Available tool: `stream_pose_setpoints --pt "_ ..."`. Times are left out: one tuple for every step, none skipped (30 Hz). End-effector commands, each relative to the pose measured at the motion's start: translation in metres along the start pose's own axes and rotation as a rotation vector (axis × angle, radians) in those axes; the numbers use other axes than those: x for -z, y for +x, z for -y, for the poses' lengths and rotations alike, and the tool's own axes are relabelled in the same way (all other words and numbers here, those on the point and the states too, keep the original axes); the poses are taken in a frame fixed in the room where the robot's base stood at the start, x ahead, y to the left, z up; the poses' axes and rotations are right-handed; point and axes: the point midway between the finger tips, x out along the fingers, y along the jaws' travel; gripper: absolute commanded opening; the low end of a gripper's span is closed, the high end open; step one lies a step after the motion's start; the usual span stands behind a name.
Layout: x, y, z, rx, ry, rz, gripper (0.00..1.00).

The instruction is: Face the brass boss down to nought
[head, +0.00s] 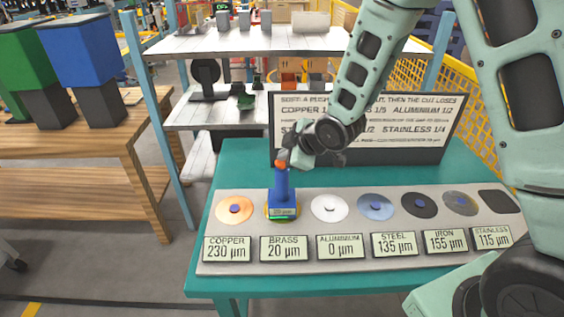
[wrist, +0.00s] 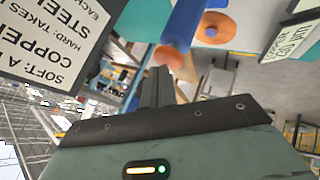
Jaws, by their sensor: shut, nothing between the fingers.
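The brass boss shows only as a thin yellow rim (head: 268,213) on the grey plate (head: 330,262). A blue facing tool (head: 282,185) with an orange top stands upright over it and hides most of it. The tool's small display and the brass label (head: 284,248) both read 20 µm. My gripper (head: 288,158) is beside the tool's orange top; contact is unclear. In the wrist view, my fingers (wrist: 157,85) are shut and empty, near the orange top (wrist: 171,58) and blue body (wrist: 185,20).
The copper boss (head: 234,209) and aluminium boss (head: 329,208) flank the tool; further bosses continue right. Aluminium reads 0 µm. A sign (head: 370,115) stands behind the plate on the teal table (head: 225,165). A wooden bench (head: 110,150) is at left.

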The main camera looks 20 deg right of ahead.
Motion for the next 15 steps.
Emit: stream_pose_setpoints --pt "-0.0007 0.0009 0.0007 0.0 0.0 0.0 0.0" --pt "-0.0009 0.0011 0.0009 0.0 0.0 0.0 0.0" --pt "-0.0011 0.0015 0.0011 0.0 0.0 0.0 0.0" --pt "-0.0013 0.0017 0.0013 0.0 0.0 0.0 0.0" --pt "-0.0015 0.002 0.0015 0.0 0.0 0.0 0.0" --pt "-0.0017 0.0023 0.0017 0.0 0.0 0.0 0.0" --pt "-0.0019 0.0025 0.0019 0.0 0.0 0.0 0.0" --pt "-0.0021 0.0028 0.0021 0.0 0.0 0.0 0.0" --pt "-0.0023 0.0031 0.0023 0.0 0.0 0.0 0.0" --pt "-0.0025 0.0033 0.0025 0.0 0.0 0.0 0.0" --pt "-0.0027 0.0036 0.0027 0.0 0.0 0.0 0.0" --pt "-0.0029 0.0039 0.0029 0.0 0.0 0.0 0.0" --pt "-0.0031 0.0041 0.0031 0.0 0.0 0.0 0.0" --pt "-0.0033 0.0044 0.0033 0.0 0.0 0.0 0.0" --pt "-0.0036 0.0047 0.0035 0.0 0.0 0.0 0.0"
